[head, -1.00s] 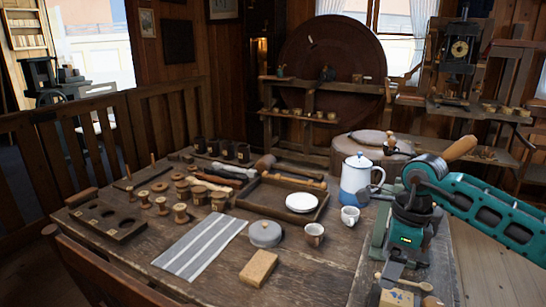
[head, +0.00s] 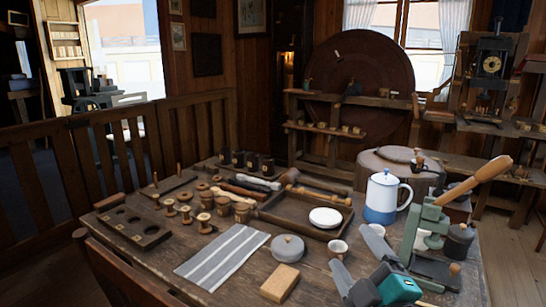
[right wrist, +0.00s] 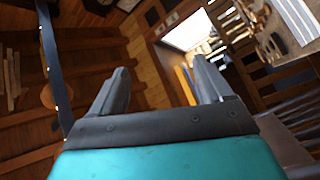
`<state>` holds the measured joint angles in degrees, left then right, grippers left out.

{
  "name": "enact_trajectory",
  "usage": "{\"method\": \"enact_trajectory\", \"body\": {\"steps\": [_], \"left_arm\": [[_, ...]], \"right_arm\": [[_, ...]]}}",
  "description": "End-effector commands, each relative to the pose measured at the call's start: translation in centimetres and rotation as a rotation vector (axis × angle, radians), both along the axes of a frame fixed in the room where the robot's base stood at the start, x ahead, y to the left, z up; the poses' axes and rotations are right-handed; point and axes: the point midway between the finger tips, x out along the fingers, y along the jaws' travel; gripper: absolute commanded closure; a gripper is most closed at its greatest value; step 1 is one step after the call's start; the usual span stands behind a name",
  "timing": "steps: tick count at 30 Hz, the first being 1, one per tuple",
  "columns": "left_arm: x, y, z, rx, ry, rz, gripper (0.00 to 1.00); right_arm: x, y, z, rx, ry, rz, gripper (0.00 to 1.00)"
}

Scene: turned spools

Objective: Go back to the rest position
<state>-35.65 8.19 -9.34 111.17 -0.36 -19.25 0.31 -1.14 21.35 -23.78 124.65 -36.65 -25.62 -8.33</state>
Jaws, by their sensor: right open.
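My right gripper (head: 352,252) is open and empty above the front right of the workbench, beside a cup (head: 338,250). In the right wrist view its two fingers (right wrist: 155,88) stand apart with nothing between them. Several turned spools (head: 205,221) stand upright on the left half of the bench. A dark wooden board with round holes (head: 152,236) lies at the bench's left edge, its visible holes empty. My left gripper is not in view.
A green lever tool with a wooden handle (head: 426,225) stands close right of the gripper. A blue-and-white pot (head: 381,196) is behind it. A wooden tray (head: 275,218), striped cloth (head: 208,259), round grey tin (head: 288,246) and tan block (head: 280,284) lie left.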

Motion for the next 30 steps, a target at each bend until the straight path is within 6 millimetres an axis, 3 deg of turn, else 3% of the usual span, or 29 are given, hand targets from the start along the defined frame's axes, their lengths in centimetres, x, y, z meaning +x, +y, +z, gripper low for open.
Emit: {"method": "enact_trajectory", "body": {"steps": [3,6,12,18,24,30], "left_arm": [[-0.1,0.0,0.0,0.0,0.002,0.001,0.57],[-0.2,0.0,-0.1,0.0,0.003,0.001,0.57],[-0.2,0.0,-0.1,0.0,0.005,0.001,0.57],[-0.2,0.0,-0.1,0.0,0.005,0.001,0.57],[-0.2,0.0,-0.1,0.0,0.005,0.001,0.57],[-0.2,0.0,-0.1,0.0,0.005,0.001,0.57]], "right_arm": [[-2.4,-3.7,-5.8,0.213,0.308,-0.175,0.21],[-5.7,-5.8,-10.6,0.36,0.563,-0.306,0.21],[-12.6,-7.2,-16.6,0.527,0.931,-0.476,0.21],[-18.7,-7.3,-19.6,0.618,1.193,-0.582,0.21],[-24.4,-6.8,-21.1,0.677,1.421,-0.665,0.21],[-22.1,-6.4,-22.9,0.701,1.337,-0.605,0.21]]}}
